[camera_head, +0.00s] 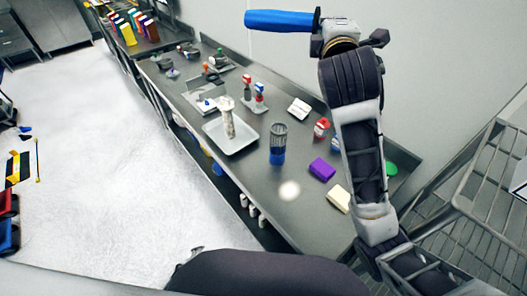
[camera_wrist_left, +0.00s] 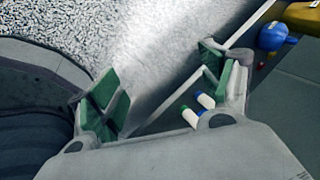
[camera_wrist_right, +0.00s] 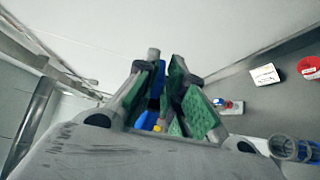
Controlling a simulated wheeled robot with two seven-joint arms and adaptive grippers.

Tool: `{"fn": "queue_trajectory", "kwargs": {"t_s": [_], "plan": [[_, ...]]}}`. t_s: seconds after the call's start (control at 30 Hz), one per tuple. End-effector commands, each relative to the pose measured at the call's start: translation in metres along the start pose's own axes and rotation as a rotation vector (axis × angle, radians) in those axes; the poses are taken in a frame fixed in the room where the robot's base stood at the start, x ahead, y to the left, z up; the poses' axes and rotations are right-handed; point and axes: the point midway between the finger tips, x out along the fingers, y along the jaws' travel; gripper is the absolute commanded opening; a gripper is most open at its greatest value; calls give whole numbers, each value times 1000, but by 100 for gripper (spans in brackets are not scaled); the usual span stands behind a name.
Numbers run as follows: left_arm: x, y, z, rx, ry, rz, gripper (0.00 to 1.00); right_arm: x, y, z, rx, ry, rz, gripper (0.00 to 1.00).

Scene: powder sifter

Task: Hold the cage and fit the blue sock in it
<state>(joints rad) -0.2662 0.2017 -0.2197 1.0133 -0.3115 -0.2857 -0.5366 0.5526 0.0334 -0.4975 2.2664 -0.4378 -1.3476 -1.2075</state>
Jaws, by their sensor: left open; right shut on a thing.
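The cage (camera_head: 279,134) stands upright on the bench, a grey mesh cylinder with a blue lower part. Its round top also shows at the lower right of the right wrist view (camera_wrist_right: 283,147). My right gripper (camera_wrist_right: 163,92) is raised well above the bench, near the wall, and shut on a long blue piece. This piece, which looks like the blue sock (camera_head: 281,20), sticks out to the left in the head view. My left gripper (camera_wrist_left: 160,84) is open and empty, apart from the cage, over the floor beside the bench.
A white tray (camera_head: 240,146) with a pale upright object stands left of the cage. A purple block (camera_head: 322,169) and a cream block (camera_head: 339,197) lie to its right. Red-topped bottles (camera_head: 261,97) stand behind. White bottles (camera_head: 253,212) sit below the bench edge. A wire rack is at right.

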Motion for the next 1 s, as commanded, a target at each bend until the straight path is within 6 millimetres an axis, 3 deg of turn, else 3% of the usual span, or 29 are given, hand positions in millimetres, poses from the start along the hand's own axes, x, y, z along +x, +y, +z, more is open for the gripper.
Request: {"fn": "queue_trajectory", "kwargs": {"t_s": [0.1, 0.47, 0.77, 1.0], "plan": [[-6, -43, -14, 143, 16, -69, 79, 0, 0, 0, 0, 0, 1, 0], [-39, -161, -57, 570, 8, -284, 79, 0, 0, 0, 0, 0, 1, 0], [-85, -249, -95, 912, -60, -472, 79, 0, 0, 0, 1, 0, 1, 0], [-134, -313, -127, 1169, -155, -626, 79, 0, 0, 0, 1, 0, 1, 0]]}}
